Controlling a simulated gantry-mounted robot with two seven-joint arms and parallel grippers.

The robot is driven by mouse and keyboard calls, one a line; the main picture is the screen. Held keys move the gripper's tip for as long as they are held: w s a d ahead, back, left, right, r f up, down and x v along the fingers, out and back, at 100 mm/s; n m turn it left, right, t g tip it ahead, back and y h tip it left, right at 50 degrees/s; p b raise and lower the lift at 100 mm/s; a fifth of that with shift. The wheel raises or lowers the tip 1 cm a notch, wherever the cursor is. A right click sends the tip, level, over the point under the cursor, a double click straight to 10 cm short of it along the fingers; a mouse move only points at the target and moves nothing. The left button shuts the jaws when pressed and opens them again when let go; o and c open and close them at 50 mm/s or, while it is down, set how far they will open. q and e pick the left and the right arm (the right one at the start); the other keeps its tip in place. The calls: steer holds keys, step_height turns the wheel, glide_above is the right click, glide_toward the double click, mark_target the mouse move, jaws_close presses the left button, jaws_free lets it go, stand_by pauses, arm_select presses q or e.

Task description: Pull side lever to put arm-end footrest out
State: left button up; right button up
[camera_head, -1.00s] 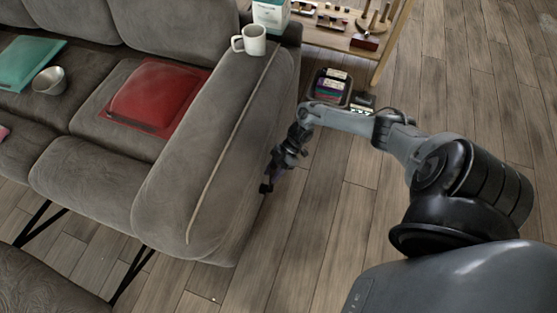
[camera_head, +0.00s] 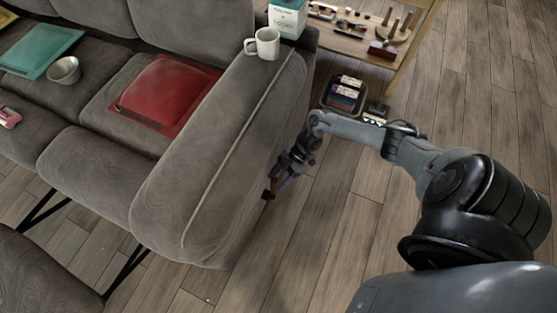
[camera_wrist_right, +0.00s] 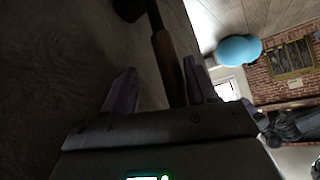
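The grey sofa (camera_head: 215,170) has its rounded arm end towards me. A grey padded panel (camera_head: 45,280), apparently the footrest, stands out in front of the arm-end seat, with black bars (camera_head: 128,272) between it and the sofa. My right gripper (camera_head: 276,188) is low beside the outer face of the sofa arm. In the right wrist view its fingers (camera_wrist_right: 161,72) are apart, with the brown-gripped side lever (camera_wrist_right: 168,62) between them, closer to the right-hand finger. Contact cannot be told. The lever is not distinct in the head view. My left gripper is not in view.
A white mug (camera_head: 264,44) and a box (camera_head: 287,18) stand on the sofa arm. A red cushion (camera_head: 168,92) and a metal bowl (camera_head: 64,70) are on the seats. A dark bin (camera_head: 343,94) and wooden shelf (camera_head: 385,50) are behind my right arm. Floor in front is clear.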

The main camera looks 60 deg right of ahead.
steer(key=shift+w+d+r, duration=0.1)
steer(key=shift+d+r, duration=0.05)
steer(key=shift+d, duration=0.05)
steer(key=p+v, duration=0.3)
steer(key=v, duration=0.7)
steer(key=shift+r, duration=0.2)
steer(key=shift+s+d, duration=0.1)
steer(key=shift+s, duration=0.15)
